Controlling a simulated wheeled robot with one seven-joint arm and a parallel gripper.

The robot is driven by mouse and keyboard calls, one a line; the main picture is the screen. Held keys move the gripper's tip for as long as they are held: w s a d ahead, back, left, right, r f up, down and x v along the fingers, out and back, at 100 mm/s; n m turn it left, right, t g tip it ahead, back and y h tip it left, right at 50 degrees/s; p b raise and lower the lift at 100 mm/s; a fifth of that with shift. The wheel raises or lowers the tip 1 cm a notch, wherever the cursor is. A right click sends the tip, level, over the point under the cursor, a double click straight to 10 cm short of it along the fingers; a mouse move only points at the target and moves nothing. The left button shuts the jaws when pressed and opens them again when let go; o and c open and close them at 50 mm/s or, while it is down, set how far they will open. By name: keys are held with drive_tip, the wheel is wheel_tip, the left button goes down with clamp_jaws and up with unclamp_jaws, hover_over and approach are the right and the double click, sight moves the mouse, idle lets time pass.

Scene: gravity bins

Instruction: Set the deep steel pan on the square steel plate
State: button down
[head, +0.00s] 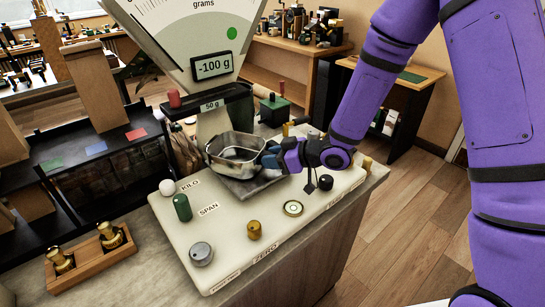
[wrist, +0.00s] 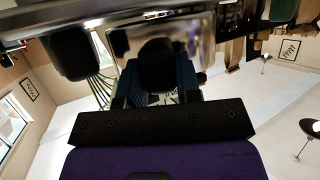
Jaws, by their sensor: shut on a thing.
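The deep steel pan (head: 222,158) is shiny and open-topped, and sits level over the scale's square steel plate (head: 252,190) in the head view. The plate's front part shows below the pan; the rest is hidden. I cannot tell whether the pan touches the plate or hovers just above it. My gripper (head: 270,158) reaches in from the right and is shut on the pan's right side. In the wrist view, shiny metal of the pan (wrist: 118,45) shows beyond the gripper's blue fingers (wrist: 160,88), with a dark rounded part between them.
The cream scale (head: 185,238) has a display (head: 212,67) reading -100 g. A green knob (head: 182,207), white ball knob (head: 167,187), grey dial (head: 201,254) and brass knob (head: 254,230) stand on its top. A wooden block with brass weights (head: 92,255) lies left.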

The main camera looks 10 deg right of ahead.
drive_tip(key=shift+f, duration=0.3)
drive_tip(key=c, duration=0.7)
unclamp_jaws()
drive_tip(key=shift+c, duration=0.2)
drive_tip(key=v, duration=1)
drive_tip(key=shift+s+d, duration=0.25)
drive_tip(key=shift+d, duration=0.1)
drive_tip(key=shift+r, duration=0.1)
